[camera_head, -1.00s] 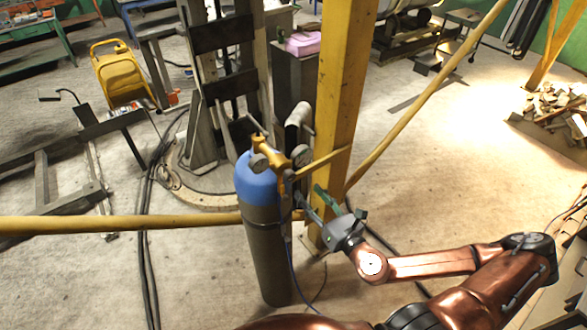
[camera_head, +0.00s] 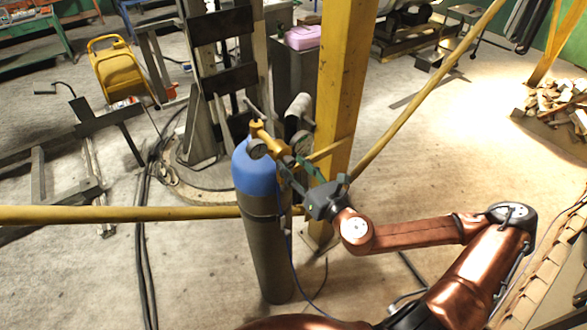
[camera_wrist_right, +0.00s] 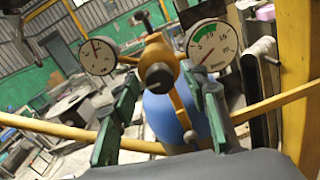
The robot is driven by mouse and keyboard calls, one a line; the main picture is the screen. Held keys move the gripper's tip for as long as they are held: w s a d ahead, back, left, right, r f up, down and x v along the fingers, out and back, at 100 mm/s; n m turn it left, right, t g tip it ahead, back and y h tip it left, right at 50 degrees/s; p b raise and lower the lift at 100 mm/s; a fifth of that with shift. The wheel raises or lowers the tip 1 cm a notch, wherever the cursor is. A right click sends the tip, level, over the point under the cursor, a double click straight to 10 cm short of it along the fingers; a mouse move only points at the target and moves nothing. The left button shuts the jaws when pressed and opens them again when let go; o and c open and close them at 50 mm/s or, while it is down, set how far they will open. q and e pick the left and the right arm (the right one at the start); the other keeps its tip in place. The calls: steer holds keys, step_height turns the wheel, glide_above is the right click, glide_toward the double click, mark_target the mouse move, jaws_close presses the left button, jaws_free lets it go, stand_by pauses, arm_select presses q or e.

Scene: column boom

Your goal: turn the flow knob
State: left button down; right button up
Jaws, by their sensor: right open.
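A gas cylinder with a blue top (camera_head: 258,172) and grey body stands upright beside a yellow post. A brass-yellow regulator (camera_head: 262,136) with two round gauges sits on its top. In the right wrist view the regulator's dark round knob (camera_wrist_right: 160,76) faces me, between and below the white gauge (camera_wrist_right: 98,56) and the green-marked gauge (camera_wrist_right: 212,42). My right gripper (camera_head: 298,172) is open in front of the regulator. In the wrist view its green-padded fingers (camera_wrist_right: 165,112) stand either side of the knob, apart from it as far as I can tell. My left gripper is out of view.
The yellow post (camera_head: 345,90) rises close behind the cylinder, with a slanted yellow brace (camera_head: 425,110). A horizontal yellow bar (camera_head: 120,214) runs in from the left to the cylinder. A blue hose (camera_head: 292,265) hangs beside it. Floor at right is mostly clear.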

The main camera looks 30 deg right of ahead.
steer(key=shift+w, duration=0.15)
steer(key=shift+c, duration=0.3)
jaws_close()
